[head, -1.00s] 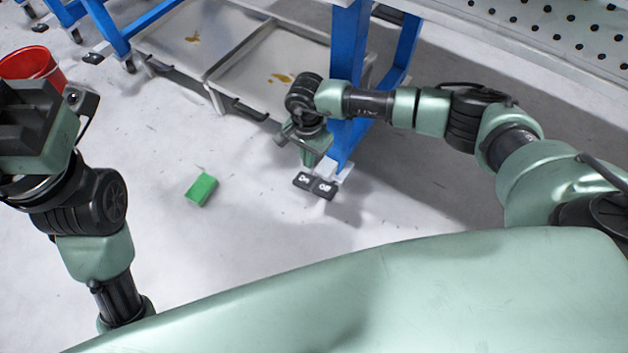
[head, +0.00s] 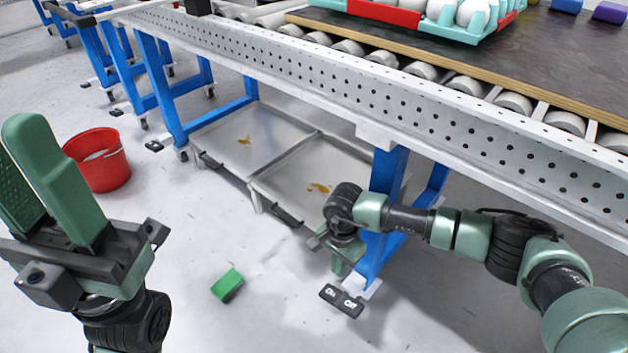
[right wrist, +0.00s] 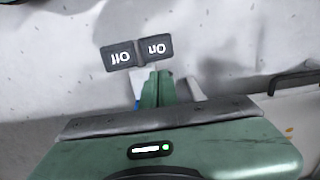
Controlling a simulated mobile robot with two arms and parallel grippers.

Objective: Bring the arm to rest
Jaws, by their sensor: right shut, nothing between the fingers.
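My right gripper (head: 340,264) hangs pointing down beside the blue table leg (head: 388,180), low over the floor. Its green fingers are shut and hold nothing, and they also show in the right wrist view (right wrist: 155,90). The right arm reaches in from the lower right of the head view, bent at its joints. My left gripper (head: 42,180) stands at the left of the head view with its fingers pointing up. Its two green fingers are apart, with nothing seen between them.
A black On/Off pedal (head: 342,300) lies on the floor near the right gripper. A green block (head: 227,284) and a red bucket (head: 100,160) are on the floor. The roller conveyor table (head: 330,85) bears an egg tray (head: 425,30).

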